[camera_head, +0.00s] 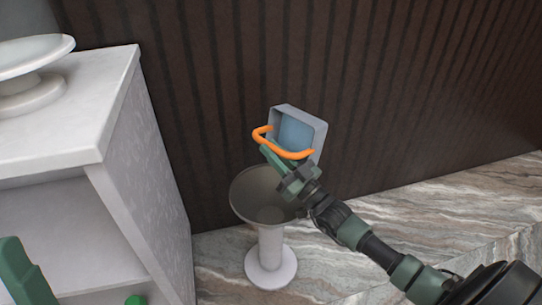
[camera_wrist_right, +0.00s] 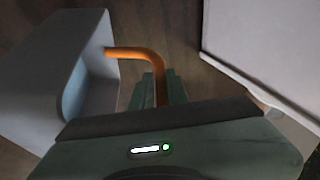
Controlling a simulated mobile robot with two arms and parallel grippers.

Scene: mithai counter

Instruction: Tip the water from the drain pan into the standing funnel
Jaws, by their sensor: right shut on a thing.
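The grey drain pan (camera_head: 319,135) is held in the air, tilted steeply with its open side facing the head camera. Blue water (camera_head: 294,132) shows inside it; no falling stream is visible. My right gripper (camera_head: 280,163) is shut on the pan's orange handle (camera_head: 262,132). In the right wrist view the pan (camera_wrist_right: 60,60) is at the left and its handle (camera_wrist_right: 130,52) runs into my jaws (camera_wrist_right: 160,92). The standing funnel (camera_head: 245,190) is upright below the pan, its bowl partly hidden by my gripper. A green part of my left arm shows at lower left; its fingertips cannot be made out.
A white counter (camera_head: 120,130) with open shelves stands left of the funnel, with a white cake stand (camera_head: 30,90) on top. A dark ribbed wall (camera_head: 400,90) is behind the pan. The marble floor (camera_head: 430,220) to the right is clear except for my right arm.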

